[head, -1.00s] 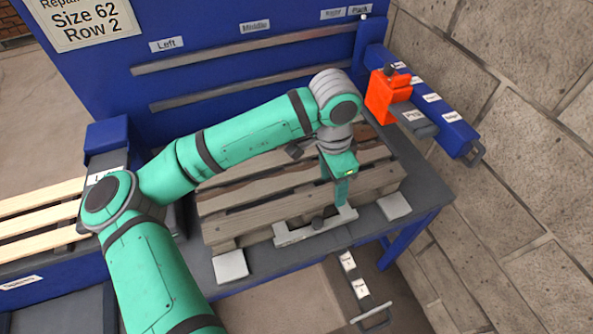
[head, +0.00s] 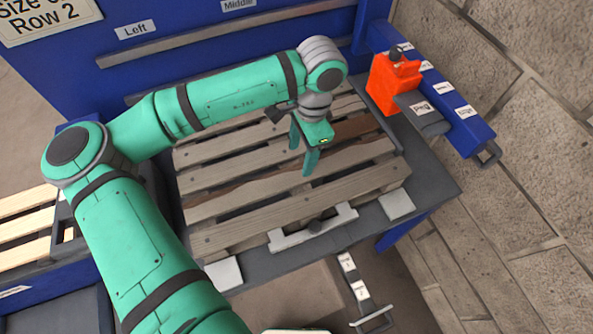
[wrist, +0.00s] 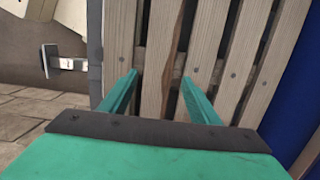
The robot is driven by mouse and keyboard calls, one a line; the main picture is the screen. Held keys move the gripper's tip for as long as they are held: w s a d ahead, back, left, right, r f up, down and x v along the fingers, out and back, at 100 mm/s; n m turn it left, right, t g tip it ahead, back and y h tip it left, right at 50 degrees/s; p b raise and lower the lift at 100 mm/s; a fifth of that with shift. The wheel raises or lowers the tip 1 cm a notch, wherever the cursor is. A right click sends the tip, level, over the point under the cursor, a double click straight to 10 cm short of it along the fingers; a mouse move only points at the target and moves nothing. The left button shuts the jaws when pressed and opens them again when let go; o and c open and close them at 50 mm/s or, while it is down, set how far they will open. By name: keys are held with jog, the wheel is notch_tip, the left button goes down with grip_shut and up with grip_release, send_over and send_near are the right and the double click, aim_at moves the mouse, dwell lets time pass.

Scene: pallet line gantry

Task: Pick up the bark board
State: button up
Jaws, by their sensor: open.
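The bark board (head: 240,193) is a weathered slat with a dark brown, wavy edge in the top deck of a wooden pallet (head: 300,205). My gripper (head: 303,155) is open and empty above the deck, pointing down over this board. In the wrist view, the bark board (wrist: 156,60) lies between the lines of my two open fingers (wrist: 159,85), with its brown edge on the right. The arm and gripper hide part of it in the head view. Whether the fingertips touch any slat is unclear.
The pallet rests on a grey bench with a light metal stop (head: 312,232) at its front. Pale boards (head: 27,222) lie at the left. A blue panel rises behind.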

aim_at(295, 175)
jog(key=shift+s+a+f, duration=0.15)
jog(key=shift+a+f, duration=0.1)
jog(key=shift+f, duration=0.25)
jog(key=shift+s+a+f, duration=0.15)
jog(key=shift+a+f, duration=0.05)
jog(key=shift+f, duration=0.3)
notch_tip(295, 175, down, 5)
jog(key=shift+s+a+r, duration=0.1)
jog(key=shift+a, duration=0.05)
jog(key=c, duration=1)
